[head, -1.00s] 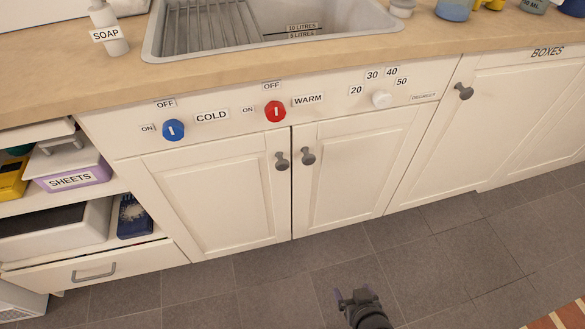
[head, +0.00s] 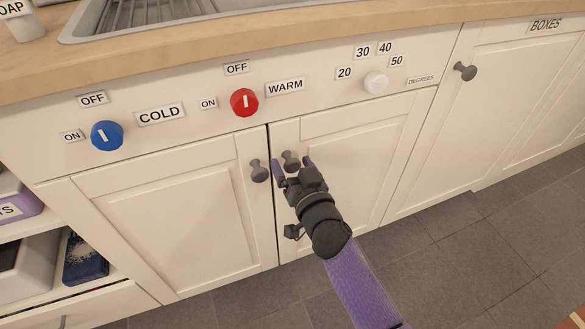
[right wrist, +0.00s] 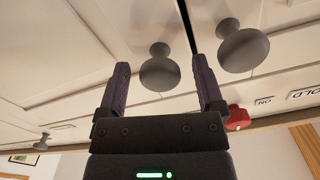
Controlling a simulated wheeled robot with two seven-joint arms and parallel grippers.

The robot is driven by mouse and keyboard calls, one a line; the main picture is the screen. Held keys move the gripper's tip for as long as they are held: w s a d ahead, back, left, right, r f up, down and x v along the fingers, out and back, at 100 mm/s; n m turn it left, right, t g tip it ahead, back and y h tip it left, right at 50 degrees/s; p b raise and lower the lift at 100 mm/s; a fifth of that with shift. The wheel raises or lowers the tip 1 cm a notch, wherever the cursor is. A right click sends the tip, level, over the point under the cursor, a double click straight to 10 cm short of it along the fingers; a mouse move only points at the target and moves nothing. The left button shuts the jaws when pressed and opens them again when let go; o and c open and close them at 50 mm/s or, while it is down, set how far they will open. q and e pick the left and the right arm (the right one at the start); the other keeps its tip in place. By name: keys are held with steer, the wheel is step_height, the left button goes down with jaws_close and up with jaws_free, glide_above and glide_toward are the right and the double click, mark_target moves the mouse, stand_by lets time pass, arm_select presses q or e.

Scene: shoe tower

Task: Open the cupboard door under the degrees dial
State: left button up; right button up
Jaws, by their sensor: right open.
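The white degrees dial (head: 375,82) sits on the panel at the right, with numbers around it. The cupboard door (head: 345,185) below it is closed flush. Its dark grey knob (head: 291,158) is at the door's upper left; it also shows in the right wrist view (right wrist: 160,72). My right gripper (head: 293,164) is open, with one finger on each side of this knob in both views. I cannot tell whether the fingers touch it or how deep it sits between them. My left gripper is not in view.
The left door's knob (head: 259,171) is close beside my right gripper, outside its fingers; it shows in the right wrist view (right wrist: 243,48). A blue dial (head: 107,136) and red dial (head: 244,102) sit above. The floor (head: 440,250) before the door is clear.

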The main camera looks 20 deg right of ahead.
jaws_close()
stand_by(0.3)
